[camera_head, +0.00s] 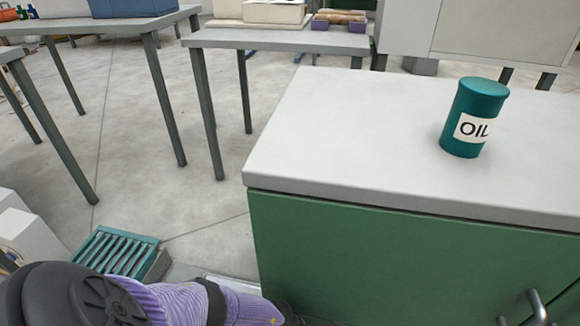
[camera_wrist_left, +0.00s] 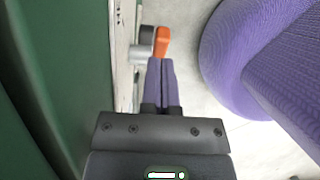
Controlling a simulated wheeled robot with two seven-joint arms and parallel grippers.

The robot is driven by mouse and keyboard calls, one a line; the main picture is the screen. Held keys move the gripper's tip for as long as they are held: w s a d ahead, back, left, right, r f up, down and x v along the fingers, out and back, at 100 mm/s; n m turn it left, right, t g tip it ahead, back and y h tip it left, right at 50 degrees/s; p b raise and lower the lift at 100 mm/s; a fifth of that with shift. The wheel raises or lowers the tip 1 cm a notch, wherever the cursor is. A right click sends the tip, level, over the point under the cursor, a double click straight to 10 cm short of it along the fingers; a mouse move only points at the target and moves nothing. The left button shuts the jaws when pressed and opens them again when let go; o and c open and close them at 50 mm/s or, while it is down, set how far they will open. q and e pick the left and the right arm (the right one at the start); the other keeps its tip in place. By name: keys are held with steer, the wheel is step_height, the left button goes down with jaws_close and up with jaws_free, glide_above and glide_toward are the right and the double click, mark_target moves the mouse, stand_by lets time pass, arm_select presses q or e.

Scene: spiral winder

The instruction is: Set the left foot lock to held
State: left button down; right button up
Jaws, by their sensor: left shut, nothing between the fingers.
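In the left wrist view, my left gripper (camera_wrist_left: 160,82) is shut, its two purple fingers together with nothing between them. Just beyond the fingertips is a small orange piece (camera_wrist_left: 162,41), beside grey round parts (camera_wrist_left: 146,36) low by the green cabinet. This looks like the left foot lock and its pedal, but its setting cannot be told. The fingertips appear close to the orange piece; whether they touch it is unclear. In the head view my left arm reaches down along the bottom edge, and its gripper and the lock are hidden. My right gripper is not in view.
A green cabinet (camera_head: 380,262) with a pale top (camera_head: 350,130) stands close to my left arm. A green oil can (camera_head: 474,118) stands on it. A slatted green crate (camera_head: 118,252) lies on the floor at left. Grey tables (camera_head: 270,38) stand behind, with open floor between.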

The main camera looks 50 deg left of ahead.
arm_select(q)
step_height(320, 180, up, 10)
steer(key=w+d+p, duration=0.1)
steer(key=d+p, duration=0.2)
steer(key=p, duration=0.4)
steer(key=shift+w+f, duration=0.2)
steer(key=shift+w, duration=0.2)
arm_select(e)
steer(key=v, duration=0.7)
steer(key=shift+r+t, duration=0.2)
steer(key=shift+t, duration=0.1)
arm_select(q)
steer(key=shift+a+f, duration=0.1)
